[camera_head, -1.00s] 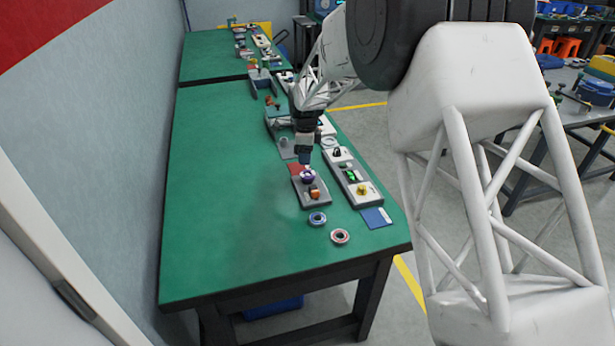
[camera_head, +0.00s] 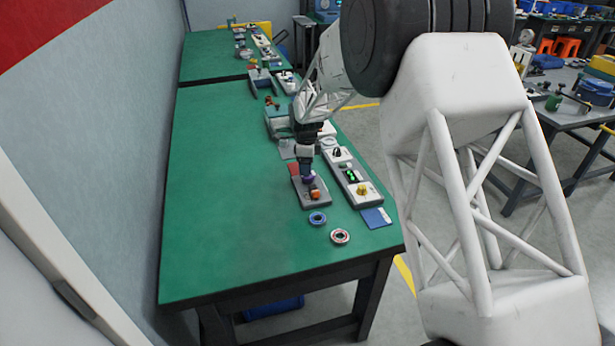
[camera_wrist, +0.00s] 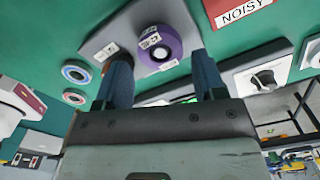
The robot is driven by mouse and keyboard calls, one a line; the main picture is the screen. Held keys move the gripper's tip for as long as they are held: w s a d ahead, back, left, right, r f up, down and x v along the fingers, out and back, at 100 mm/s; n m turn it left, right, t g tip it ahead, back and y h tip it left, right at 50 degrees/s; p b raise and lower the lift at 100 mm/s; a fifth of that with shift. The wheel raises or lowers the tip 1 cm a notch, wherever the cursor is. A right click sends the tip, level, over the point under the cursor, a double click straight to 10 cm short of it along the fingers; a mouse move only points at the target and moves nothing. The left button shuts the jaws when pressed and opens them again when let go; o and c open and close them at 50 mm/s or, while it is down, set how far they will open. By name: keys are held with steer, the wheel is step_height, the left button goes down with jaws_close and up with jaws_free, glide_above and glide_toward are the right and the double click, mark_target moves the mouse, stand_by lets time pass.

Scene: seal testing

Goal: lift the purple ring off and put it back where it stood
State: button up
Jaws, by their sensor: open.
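The purple ring (camera_wrist: 172,42) sits on a grey base plate (camera_wrist: 101,42) in the wrist view, with small white labels on it and a pale centre. In the head view the purple ring (camera_head: 309,178) is a small spot, partly hidden by my gripper (camera_head: 305,172). In the wrist view my gripper (camera_wrist: 161,56) is open, one blue-grey finger to each side of the ring. I cannot tell exactly how far down the fingertips reach against the ring.
An orange part (camera_head: 315,194) stands on the same base plate, close to the ring. A blue ring (camera_head: 317,218) and a red-and-white ring (camera_head: 340,236) lie in front. A longer grey holder (camera_head: 352,178) stands at the right. The green table (camera_head: 230,200) is clear at the left.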

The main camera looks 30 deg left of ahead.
steer(key=shift+f, duration=1.75)
steer(key=c, duration=0.9)
steer(key=shift+r, duration=0.2)
steer(key=shift+r, duration=0.5)
steer(key=shift+s+d+r, duration=0.15)
steer(key=shift+r, duration=0.45)
steer(key=shift+s+d+r, duration=0.15)
steer(key=shift+r, duration=0.4)
steer(key=s+d+r, duration=0.1)
steer(key=s+d, duration=0.8)
steer(key=s, duration=0.2)
steer(key=shift+s+d+r, duration=0.15)
steer(key=shift+s+d, duration=0.2)
